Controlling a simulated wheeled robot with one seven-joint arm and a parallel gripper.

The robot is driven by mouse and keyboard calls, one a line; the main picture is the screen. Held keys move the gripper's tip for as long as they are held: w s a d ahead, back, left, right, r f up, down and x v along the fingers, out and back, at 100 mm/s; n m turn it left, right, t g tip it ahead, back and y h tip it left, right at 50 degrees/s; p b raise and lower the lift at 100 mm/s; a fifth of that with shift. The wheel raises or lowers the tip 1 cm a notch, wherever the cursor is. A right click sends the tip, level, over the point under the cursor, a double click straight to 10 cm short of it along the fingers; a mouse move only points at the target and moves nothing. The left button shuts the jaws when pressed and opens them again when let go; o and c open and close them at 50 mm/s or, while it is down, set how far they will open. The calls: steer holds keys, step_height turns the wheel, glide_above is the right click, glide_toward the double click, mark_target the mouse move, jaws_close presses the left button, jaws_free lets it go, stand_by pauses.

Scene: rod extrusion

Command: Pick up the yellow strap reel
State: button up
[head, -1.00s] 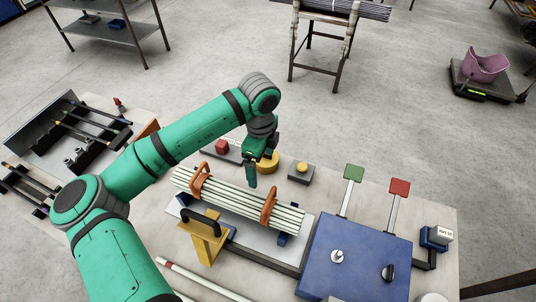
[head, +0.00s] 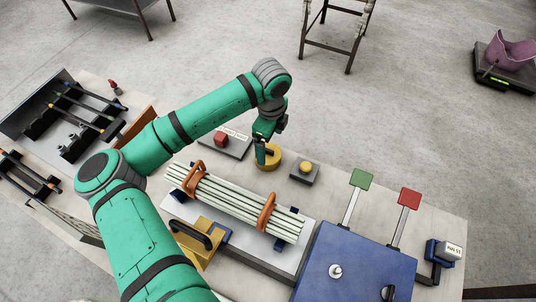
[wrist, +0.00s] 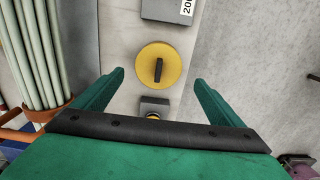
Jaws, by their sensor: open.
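The yellow strap reel (head: 271,160) is a round flat disc lying on the bench top, behind the bundle of rods. In the wrist view the yellow strap reel (wrist: 159,66) shows from above, with a short dark bar at its middle. My gripper (head: 266,160) is at the reel in the head view and hides part of it. In the wrist view my gripper (wrist: 158,76) is open, with one green finger on each side and nothing between the fingertips but the view of the reel. I cannot tell the exact height of the fingers above it.
A grey box with a yellow button (head: 305,167) stands close to the right of the reel. A plate with a red knob (head: 221,139) is at its left. The rod bundle (head: 232,200) with orange clamps lies in front. A blue box (head: 350,265) fills the front right.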

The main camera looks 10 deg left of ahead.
mark_target(267, 149)
steer(key=shift+s+a+f, duration=0.1)
steer(key=shift+a+f, duration=0.1)
steer(key=shift+f, duration=1.3)
steer(key=shift+s+a+f, duration=0.1)
steer(key=shift+a+f, duration=0.1)
steer(key=shift+f, duration=1.25)
steer(key=shift+w, duration=0.15)
steer(key=c, duration=1.3)
steer(key=shift+r, duration=0.1)
